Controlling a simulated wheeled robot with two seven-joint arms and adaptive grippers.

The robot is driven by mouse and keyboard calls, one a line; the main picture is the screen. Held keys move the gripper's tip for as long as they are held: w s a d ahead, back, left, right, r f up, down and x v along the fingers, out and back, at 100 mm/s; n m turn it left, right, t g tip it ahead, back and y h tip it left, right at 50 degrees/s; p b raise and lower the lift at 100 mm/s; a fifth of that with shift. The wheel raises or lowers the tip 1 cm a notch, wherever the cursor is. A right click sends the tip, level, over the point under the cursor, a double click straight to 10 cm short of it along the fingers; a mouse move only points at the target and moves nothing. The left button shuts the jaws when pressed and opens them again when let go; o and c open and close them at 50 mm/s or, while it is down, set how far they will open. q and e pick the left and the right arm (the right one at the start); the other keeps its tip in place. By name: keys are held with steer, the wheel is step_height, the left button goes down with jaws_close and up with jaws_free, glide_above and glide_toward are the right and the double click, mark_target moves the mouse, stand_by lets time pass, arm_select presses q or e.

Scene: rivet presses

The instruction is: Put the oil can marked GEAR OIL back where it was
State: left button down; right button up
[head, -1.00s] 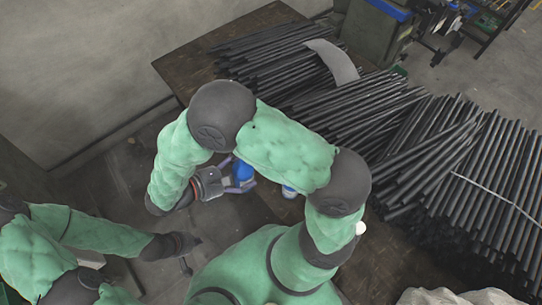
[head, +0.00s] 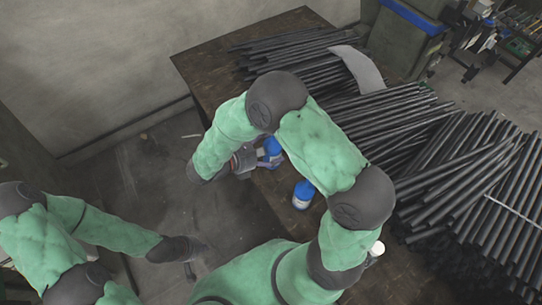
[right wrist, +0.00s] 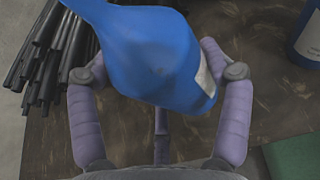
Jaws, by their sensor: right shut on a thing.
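A blue can (head: 273,147) is in my right gripper (head: 262,161), over or near the left edge of the dark wooden table. In the right wrist view the blue can (right wrist: 150,55) fills the space between the purple fingers of the gripper (right wrist: 160,85). A pale label edge shows on its right side; no writing is legible, so I cannot read GEAR OIL. A second blue can (head: 303,195) with a white label stands on the table to the right, partly beside my arm. My left gripper (head: 190,262) hangs low at the left, empty, its jaws unclear.
Bundles of dark rods (head: 390,130) cover the table's back and right. A white-topped item (head: 377,248) stands near my right arm. In the right wrist view a green block (right wrist: 292,155) lies at lower right. Bare table top (head: 200,65) shows at the back left.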

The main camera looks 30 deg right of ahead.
steer(key=shift+w+d+f, duration=0.2)
steer(key=shift+d+f, duration=0.05)
steer(key=shift+f, duration=0.1)
steer(key=f+b, duration=0.1)
steer(key=f, duration=0.1)
steer(key=f+b, duration=0.1)
steer(key=b, duration=0.1)
steer(key=shift+w+d+f, duration=0.2)
steer(key=shift+f, duration=0.2)
steer(key=shift+r, duration=0.1)
steer(key=o, duration=1.3)
